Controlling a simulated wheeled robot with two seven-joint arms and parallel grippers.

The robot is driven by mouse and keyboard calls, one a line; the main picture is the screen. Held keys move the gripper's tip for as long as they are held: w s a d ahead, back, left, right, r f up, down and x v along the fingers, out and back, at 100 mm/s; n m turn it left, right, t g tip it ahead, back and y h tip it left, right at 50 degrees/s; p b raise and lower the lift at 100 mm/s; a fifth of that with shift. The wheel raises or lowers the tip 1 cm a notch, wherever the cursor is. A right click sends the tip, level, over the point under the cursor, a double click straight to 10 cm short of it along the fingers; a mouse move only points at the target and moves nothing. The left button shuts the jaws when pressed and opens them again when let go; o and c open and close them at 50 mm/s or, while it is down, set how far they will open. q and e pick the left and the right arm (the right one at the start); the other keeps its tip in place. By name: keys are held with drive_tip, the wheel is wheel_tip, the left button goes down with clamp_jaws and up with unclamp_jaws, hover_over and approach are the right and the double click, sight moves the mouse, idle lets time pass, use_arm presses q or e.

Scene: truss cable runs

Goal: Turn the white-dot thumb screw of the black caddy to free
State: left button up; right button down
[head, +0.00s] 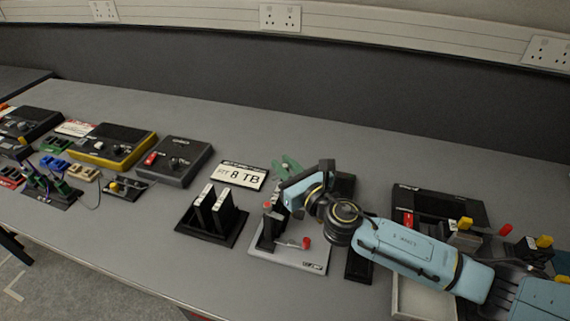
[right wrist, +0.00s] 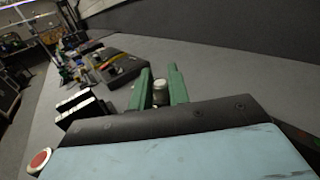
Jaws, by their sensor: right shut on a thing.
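My right gripper (head: 287,164) reaches over the middle of the bench, its green fingers pointing away from me. In the right wrist view the fingers (right wrist: 159,88) are shut on a small pale grey, round-topped piece, which looks like the white-dot thumb screw (right wrist: 160,90). Its turn position cannot be told. A black part (head: 345,184) shows behind my right wrist and may belong to the black caddy; my gripper and arm hide most of that area. My left gripper is in neither view.
A grey fixture with red knobs (head: 302,262) lies below my right wrist. A black stand (head: 209,238) holds two upright drives. An "8 TB" sign (head: 241,175) lies behind it. A light tray (head: 420,300) is under my forearm. Free bench lies along the back.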

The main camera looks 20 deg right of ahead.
drive_tip(key=c, duration=1.4)
unclamp_jaws()
drive_tip(key=shift+o, duration=0.2)
drive_tip(key=v, duration=1.3)
drive_tip(key=shift+s, duration=0.15)
